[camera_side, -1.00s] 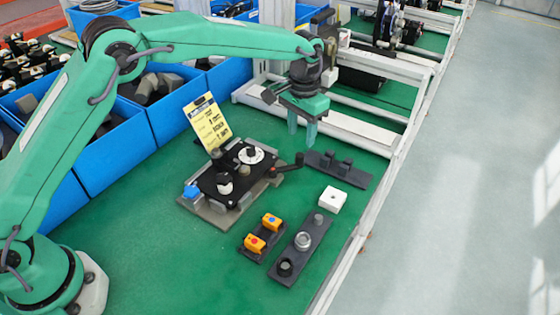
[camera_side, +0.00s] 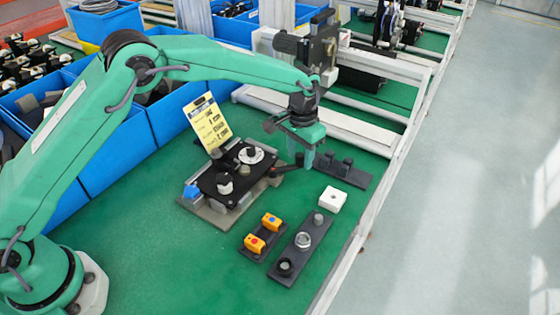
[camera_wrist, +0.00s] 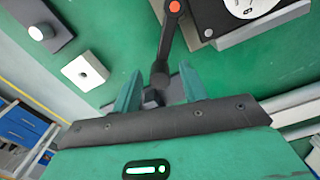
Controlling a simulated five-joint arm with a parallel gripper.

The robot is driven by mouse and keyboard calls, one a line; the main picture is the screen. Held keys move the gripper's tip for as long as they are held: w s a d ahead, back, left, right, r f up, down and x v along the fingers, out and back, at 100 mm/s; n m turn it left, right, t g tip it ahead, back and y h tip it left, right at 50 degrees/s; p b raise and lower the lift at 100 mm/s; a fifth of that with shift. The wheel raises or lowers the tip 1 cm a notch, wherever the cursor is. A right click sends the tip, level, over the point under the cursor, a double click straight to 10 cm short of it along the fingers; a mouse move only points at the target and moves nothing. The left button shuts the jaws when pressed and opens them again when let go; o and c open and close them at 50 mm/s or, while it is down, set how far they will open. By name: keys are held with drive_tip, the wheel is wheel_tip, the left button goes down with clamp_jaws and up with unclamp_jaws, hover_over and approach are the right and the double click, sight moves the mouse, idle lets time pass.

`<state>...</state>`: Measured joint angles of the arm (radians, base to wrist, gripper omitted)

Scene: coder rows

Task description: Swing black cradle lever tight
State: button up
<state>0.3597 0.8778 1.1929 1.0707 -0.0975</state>
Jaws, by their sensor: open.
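The cradle (camera_side: 215,187) is a black fixture on a grey base plate, with a white dial and a white-and-black knob on top. Its black lever (camera_side: 283,170) sticks out from the right side toward my gripper. My gripper (camera_side: 304,161) is low, with its fingers pointing down at the lever's outer end. In the wrist view, the lever (camera_wrist: 166,42) runs from a red-dotted pivot down to a dark knob between my two green fingers (camera_wrist: 158,92). The fingers are apart, with a gap on each side of the lever. The lever's outer end is partly hidden in the side view.
A dark rack with upright pegs (camera_side: 345,173) stands just behind and right of my gripper. A white block (camera_side: 332,199), a dark strip with round parts (camera_side: 300,247) and an orange-button holder (camera_side: 262,236) lie in front. A yellow card (camera_side: 208,124) stands behind the cradle.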

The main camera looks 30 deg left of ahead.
drive_tip(key=shift+c, duration=0.2)
clamp_jaws()
